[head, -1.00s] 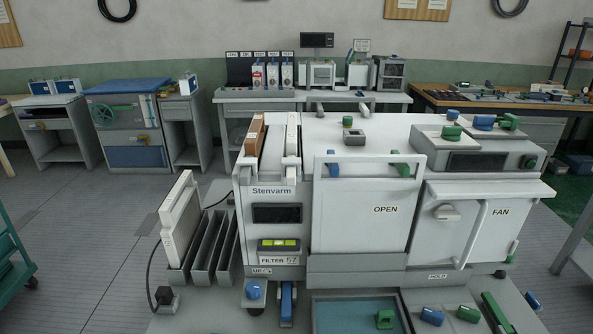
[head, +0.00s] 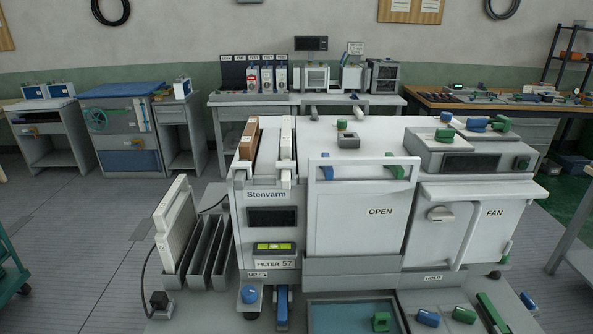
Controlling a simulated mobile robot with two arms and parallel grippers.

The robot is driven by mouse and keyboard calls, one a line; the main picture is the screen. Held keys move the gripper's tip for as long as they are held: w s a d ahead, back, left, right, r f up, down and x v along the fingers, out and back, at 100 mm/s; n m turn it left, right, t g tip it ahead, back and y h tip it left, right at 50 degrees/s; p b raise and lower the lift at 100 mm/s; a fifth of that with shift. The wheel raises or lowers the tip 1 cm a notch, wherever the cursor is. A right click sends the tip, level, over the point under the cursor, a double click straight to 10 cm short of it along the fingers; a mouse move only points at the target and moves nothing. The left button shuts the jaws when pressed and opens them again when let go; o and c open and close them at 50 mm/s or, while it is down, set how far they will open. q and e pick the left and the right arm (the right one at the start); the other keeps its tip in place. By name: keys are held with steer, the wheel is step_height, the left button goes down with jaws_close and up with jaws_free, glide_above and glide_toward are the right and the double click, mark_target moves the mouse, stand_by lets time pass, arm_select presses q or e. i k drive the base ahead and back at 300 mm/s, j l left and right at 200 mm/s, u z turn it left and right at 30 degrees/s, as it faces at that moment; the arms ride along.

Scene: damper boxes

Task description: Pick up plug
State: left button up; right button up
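A small black block (head: 159,300) sits at the end of a black cable at the lower left, on the grey base to the left of the machine. It looks like the plug, but it is too small to be sure. The cable (head: 145,270) rises from it and passes behind the white panel (head: 177,225). Neither of my grippers shows in the head view.
The Stenvarm machine (head: 270,270) fills the middle. Grey slotted racks (head: 207,250) stand between it and the block. Blue and green pieces (head: 427,317) lie on the front ledge beside a blue tray (head: 345,318). Floor (head: 90,260) at left is clear.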

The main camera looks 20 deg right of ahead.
mark_target(161, 298)
steer(key=i+j, duration=0.25)
steer(key=j, duration=0.15)
steer(key=i+j, duration=0.2)
steer(key=j, duration=0.25)
steer(key=i+j, duration=0.25)
steer(key=j, duration=0.15)
steer(key=i+j+z, duration=0.1)
steer(key=j, duration=0.25)
steer(key=i+j, duration=0.25)
steer(key=i+j+z, duration=0.15)
steer(key=j, duration=0.25)
steer(key=i+j+z, duration=0.1)
steer(key=j, duration=0.3)
steer(key=i+j, duration=0.15)
steer(key=j, duration=0.2)
steer(key=i+j+z, duration=0.15)
steer(key=j, duration=0.25)
steer(key=i+j, duration=0.1)
steer(key=j, duration=0.25)
steer(key=z, duration=0.05)
